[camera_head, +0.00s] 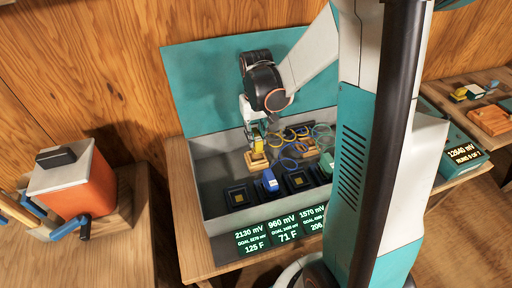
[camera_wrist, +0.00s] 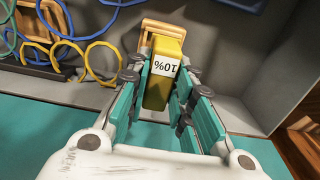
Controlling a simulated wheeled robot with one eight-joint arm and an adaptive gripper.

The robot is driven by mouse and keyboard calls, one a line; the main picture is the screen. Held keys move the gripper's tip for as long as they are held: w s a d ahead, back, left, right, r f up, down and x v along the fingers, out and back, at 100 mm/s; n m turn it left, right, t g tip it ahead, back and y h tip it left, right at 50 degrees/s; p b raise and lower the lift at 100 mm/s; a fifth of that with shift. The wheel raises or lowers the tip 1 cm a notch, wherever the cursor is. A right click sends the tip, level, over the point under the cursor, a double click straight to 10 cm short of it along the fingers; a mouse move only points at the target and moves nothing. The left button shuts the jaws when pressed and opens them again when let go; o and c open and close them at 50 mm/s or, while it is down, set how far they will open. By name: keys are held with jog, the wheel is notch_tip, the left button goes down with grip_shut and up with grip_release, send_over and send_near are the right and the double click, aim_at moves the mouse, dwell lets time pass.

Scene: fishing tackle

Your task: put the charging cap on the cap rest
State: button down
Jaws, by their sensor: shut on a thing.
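The yellow cap (camera_wrist: 158,92) with a white label reading 10% is between the fingers of my gripper (camera_wrist: 163,78) in the wrist view. The fingers are shut on its sides. In the head view my gripper (camera_head: 255,132) points down near the back left of the grey tray, with the yellow cap (camera_head: 258,144) below it. A small light wooden block (camera_head: 256,161), which looks like the cap rest, is directly beneath or just behind the cap. It also shows in the wrist view (camera_wrist: 165,27), past the cap's far end. I cannot tell whether the cap touches it.
The open grey tray (camera_head: 215,165) holds black sockets (camera_head: 238,196), a blue cap (camera_head: 270,181) and a green piece (camera_head: 327,162). Several coloured rings (camera_head: 290,150) hang right of my gripper. Lit displays (camera_head: 281,230) line the front. An orange box (camera_head: 68,190) stands left.

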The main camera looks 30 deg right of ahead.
aim_at(256, 134)
jog(key=shift+f+b, duration=0.65)
jog(key=shift+f, duration=1.65)
jog(key=c, duration=1.4)
grip_release()
jog(key=shift+f, duration=0.1)
notch_tip(256, 134, up, 12)
jog(key=p, duration=0.3)
